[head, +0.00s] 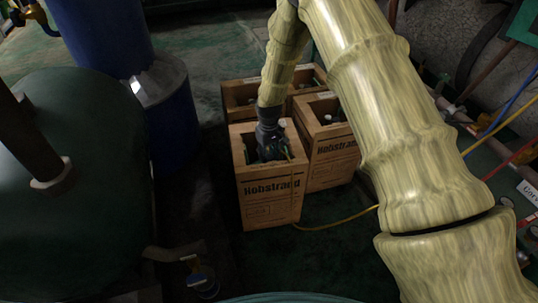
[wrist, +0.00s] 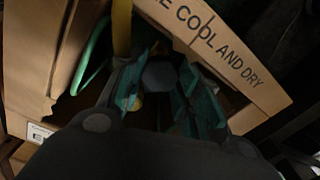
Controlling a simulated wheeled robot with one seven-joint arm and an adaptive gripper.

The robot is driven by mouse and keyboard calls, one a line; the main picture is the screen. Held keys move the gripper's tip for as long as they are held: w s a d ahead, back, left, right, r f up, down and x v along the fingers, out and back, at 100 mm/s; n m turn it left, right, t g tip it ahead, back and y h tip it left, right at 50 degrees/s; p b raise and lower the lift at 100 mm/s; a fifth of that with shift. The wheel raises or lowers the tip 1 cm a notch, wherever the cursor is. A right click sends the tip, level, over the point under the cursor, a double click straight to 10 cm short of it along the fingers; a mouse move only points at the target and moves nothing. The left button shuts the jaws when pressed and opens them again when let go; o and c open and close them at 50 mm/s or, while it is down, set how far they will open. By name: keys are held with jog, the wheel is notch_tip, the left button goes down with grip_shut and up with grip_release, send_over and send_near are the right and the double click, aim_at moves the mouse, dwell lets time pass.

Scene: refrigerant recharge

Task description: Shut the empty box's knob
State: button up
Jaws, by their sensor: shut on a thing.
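The front cardboard box (head: 268,200), printed "Hobstrand", stands open-topped on the floor. My gripper (head: 272,152) reaches down into its opening from above. In the wrist view my gripper (wrist: 158,92) has its two dark fingers on either side of a dark grey, faceted knob (wrist: 160,74), and it is shut on it. The knob is dim, so its turn position cannot be told. The box's walls (wrist: 235,50) surround the fingers, with "COOL AND DRY" on one flap. The cylinder below the knob is mostly hidden. No mark shows whether this box is the empty one.
A second Hobstrand box (head: 332,165) stands close at the right, with more boxes (head: 240,92) behind. A yellow hose (head: 340,221) runs from the front box across the floor; it also passes beside the fingers (wrist: 122,28). A blue column (head: 172,110) and green tank (head: 85,150) stand left.

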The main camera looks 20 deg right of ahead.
aim_at(269, 157)
jog(key=shift+r+p, duration=0.2)
jog(key=shift+p, duration=0.3)
jog(key=shift+m+p, duration=0.3)
jog(key=shift+p, duration=0.15)
jog(key=shift+m+p, duration=0.3)
jog(key=shift+p, duration=0.3)
jog(key=shift+f+m, duration=0.15)
jog(key=shift+m, duration=0.15)
jog(key=o, duration=1)
jog(key=shift+o, duration=0.2)
notch_tip(269, 157, up, 12)
